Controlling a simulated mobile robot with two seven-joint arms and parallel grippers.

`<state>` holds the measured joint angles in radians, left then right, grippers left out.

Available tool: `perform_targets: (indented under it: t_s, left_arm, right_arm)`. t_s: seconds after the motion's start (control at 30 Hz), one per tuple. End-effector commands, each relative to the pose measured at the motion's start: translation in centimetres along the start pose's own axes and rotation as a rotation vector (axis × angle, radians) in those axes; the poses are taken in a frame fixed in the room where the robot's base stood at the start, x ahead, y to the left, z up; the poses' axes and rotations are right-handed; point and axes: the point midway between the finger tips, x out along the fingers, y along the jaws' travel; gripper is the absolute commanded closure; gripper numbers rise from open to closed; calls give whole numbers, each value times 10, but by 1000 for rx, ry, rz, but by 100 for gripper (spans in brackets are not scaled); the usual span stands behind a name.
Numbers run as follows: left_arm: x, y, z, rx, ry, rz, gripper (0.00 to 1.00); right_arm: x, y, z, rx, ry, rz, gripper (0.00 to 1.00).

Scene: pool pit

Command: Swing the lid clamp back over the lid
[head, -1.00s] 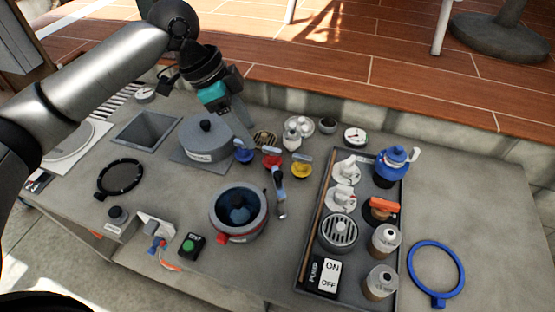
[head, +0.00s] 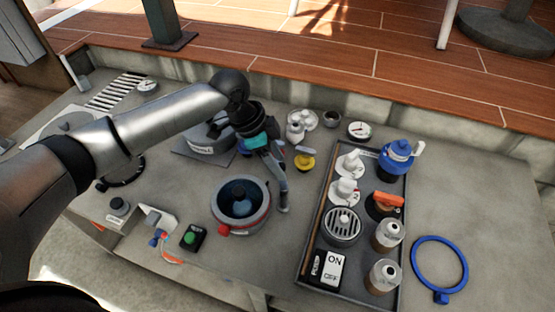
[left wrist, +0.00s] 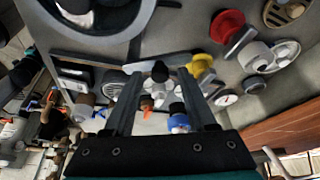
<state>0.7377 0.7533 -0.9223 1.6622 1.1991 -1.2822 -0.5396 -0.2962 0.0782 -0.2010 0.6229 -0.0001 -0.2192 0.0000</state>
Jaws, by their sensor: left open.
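The grey pot (head: 240,226) stands at the table's middle with a red tab at its front. Its round lid (head: 233,196) looks dark and see-through, with something blue beneath. What seems to be the lid clamp (head: 284,196), a slim grey-blue arm, lies just right of the pot, pointing towards the table's front, off the lid. My left gripper (head: 273,158) is open, reaching down at the clamp's far end. In the left wrist view its fingers (left wrist: 160,80) stand apart, with a grey piece with a dark knob (left wrist: 158,72) showing between the tips; contact cannot be told. My right gripper is out of view.
A yellow valve (head: 305,162) stands close right of the gripper, and a red valve (left wrist: 228,25) shows in the left wrist view. A grey lidded pot (head: 203,144) is behind my arm. A crowded tray (head: 312,226) stands right. A blue ring (head: 462,260) lies at far right.

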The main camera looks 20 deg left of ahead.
Motion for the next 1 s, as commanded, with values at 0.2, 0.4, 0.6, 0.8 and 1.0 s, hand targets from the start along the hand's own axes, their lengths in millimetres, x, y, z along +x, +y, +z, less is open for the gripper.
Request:
perform_targets:
  t_s: [0.2, 0.4, 0.6, 0.8, 1.0]
  left_arm:
    - [0, 0, 0, 0, 0, 1, 52]
    - [0, 0, 0, -1, 0, 1, 75]
    - [0, 0, 0, -1, 0, 1, 97]
    - [0, 0, 0, -1, 0, 1, 100]
    - [0, 0, 0, -1, 0, 1, 100]
  right_arm:
    - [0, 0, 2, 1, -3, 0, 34]
    - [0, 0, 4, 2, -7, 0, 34]
    - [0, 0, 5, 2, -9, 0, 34]
    - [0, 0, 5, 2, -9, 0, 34]
    - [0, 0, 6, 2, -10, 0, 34]
